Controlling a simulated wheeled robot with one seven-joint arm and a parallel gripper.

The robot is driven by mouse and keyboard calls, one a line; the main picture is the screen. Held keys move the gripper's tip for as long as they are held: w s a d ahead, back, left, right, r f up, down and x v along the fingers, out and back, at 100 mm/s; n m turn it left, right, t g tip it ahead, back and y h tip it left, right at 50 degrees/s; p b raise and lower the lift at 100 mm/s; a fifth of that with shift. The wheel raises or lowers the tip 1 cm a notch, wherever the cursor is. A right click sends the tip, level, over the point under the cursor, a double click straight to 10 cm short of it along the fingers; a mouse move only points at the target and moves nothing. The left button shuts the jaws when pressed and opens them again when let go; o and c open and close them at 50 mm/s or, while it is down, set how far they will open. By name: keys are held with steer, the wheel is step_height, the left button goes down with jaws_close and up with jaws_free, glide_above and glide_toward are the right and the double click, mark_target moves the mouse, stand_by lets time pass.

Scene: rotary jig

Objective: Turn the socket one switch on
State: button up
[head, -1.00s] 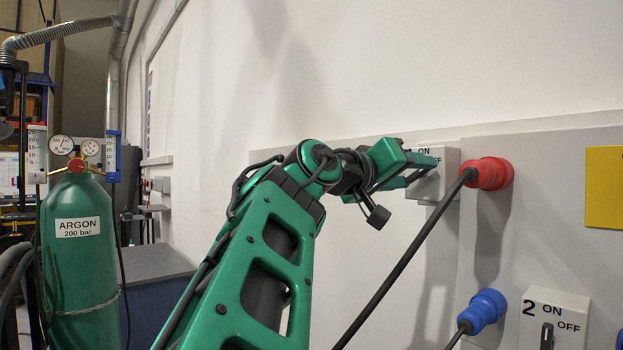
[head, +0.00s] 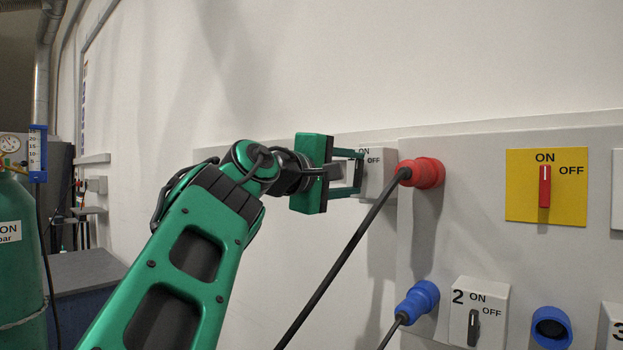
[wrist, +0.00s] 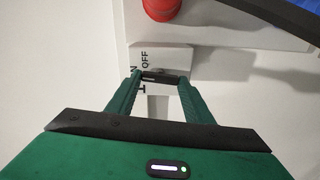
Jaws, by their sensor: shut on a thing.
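The socket one switch box (head: 376,184) is pale grey, with ON and OFF printed at its top, partly hidden by my gripper in the head view. My gripper (head: 361,172) reaches it from the left. In the wrist view the box (wrist: 178,55) lies ahead, and my gripper (wrist: 161,79) has its two green fingers on either side of a dark switch handle (wrist: 160,76). The fingers are shut on the handle. Which label the handle points to is hard to tell, as the fingers cover part of it.
A red plug (head: 422,172) with a black cable stands right beside the box. A blue plug (head: 418,301), switch box 2 (head: 480,309) and a yellow plate with a red switch (head: 545,187) are further right. A green gas cylinder (head: 18,270) stands at the left.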

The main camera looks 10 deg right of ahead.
steer(key=shift+w+a+n, duration=0.1)
steer(key=shift+a+n, duration=0.15)
steer(key=shift+n, duration=0.45)
steer(key=shift+f, duration=0.15)
steer(key=o, duration=1)
steer(key=shift+o, duration=0.2)
steer(key=shift+d, duration=0.1)
steer(key=v, duration=1)
steer(key=shift+s+a, duration=0.2)
steer(key=shift+a, duration=0.15)
